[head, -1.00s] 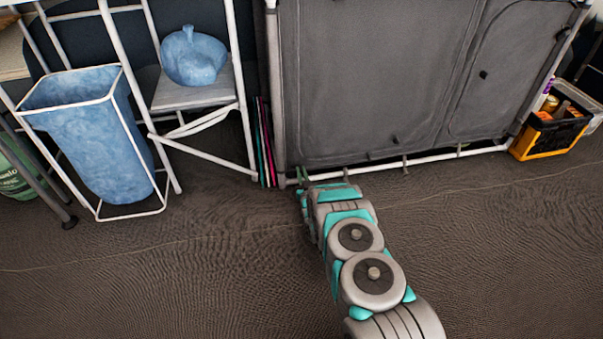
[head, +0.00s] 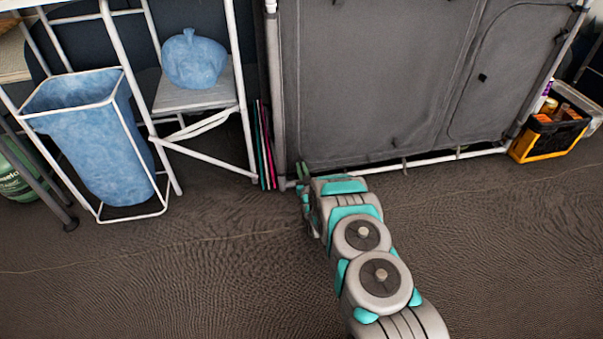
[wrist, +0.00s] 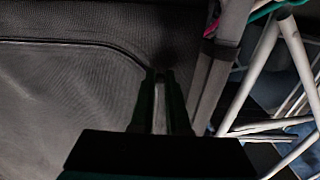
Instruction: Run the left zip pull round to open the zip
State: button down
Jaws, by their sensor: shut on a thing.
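The grey fabric cupboard (head: 375,80) stands ahead of me, and its left door panel shows in the wrist view (wrist: 60,100). The dark zip line (wrist: 75,42) runs along that panel and curves round a corner towards my fingertips. My gripper (head: 303,172) is at the lower left corner of the left door, close to the bottom rail. In the wrist view my gripper (wrist: 160,75) has its fingers close together at the zip line, shut on the left zip pull. The pull itself is hidden between the fingertips.
A white metal frame with a blue bin (head: 95,130) and a shelf with a blue vase (head: 193,60) stand left. Thin coloured boards (head: 264,145) lean beside the cupboard's left post. A black and yellow crate (head: 548,138) stands right. The floor in front is clear.

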notch_tip(320, 180, up, 58)
jog(key=p, duration=0.4)
jog(key=shift+r+p, duration=0.2)
jog(key=shift+p, duration=0.2)
jog(key=shift+r, duration=0.1)
jog(key=c, duration=1.3)
grip_release()
jog(key=o, duration=0.4)
jog(key=v, duration=0.7)
jog(key=shift+s, duration=0.4)
jog(key=shift+d, duration=0.15)
